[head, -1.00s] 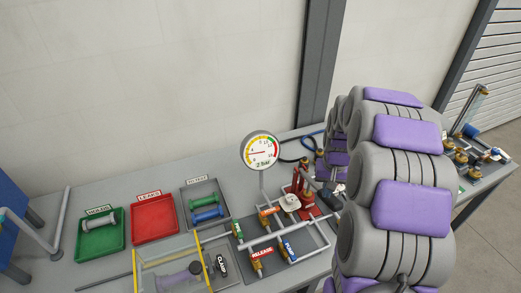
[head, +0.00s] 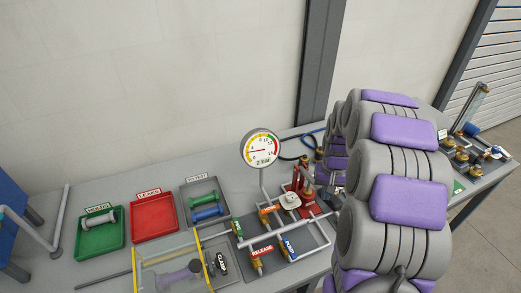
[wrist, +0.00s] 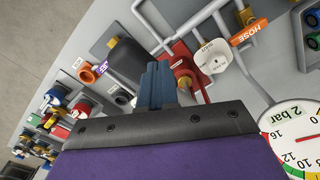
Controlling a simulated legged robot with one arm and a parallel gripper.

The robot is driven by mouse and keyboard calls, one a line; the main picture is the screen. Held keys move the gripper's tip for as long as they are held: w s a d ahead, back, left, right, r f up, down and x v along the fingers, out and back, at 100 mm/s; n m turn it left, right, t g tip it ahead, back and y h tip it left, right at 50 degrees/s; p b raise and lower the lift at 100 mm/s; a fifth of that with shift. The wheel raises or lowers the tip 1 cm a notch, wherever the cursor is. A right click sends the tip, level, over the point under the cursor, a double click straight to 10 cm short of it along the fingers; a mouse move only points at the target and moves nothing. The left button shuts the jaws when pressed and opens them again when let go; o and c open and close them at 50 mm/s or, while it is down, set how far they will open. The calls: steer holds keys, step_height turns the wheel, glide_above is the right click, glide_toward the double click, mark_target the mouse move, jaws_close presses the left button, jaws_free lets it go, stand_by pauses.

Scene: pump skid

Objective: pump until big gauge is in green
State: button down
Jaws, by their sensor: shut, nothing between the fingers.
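The big round gauge (head: 262,149) stands on a post at the back of the skid. Its red needle points left, outside the green band at the upper right. It shows partly in the wrist view (wrist: 294,135), marked "2 bar". The red hand pump (head: 301,187) stands right of the gauge; part of its red body shows in the wrist view (wrist: 184,65). My gripper (wrist: 161,84) is shut and empty, its fingers beside a thick black grip (wrist: 126,64). I cannot tell whether they touch it. In the head view my arm partly covers this area.
Pipes with a red RELEASE tag (head: 262,251) and a blue PUMP tag (head: 290,246) lie in front of the pump. Green (head: 100,240), red (head: 154,226) and grey trays stand left. A yellow-edged clear box is at the front. More fittings stand far right.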

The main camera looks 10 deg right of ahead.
step_height(320, 180, down, 7)
steer(key=b, duration=0.1)
steer(key=shift+r, duration=0.15)
stand_by(0.4)
steer(key=shift+r, duration=0.1)
steer(key=r+p, duration=0.1)
steer(key=r, duration=0.2)
steer(key=r+p, duration=0.1)
steer(key=r, duration=0.5)
steer(key=shift+d+p, duration=0.4)
steer(key=shift+f, duration=0.15)
steer(key=shift+f, duration=0.1)
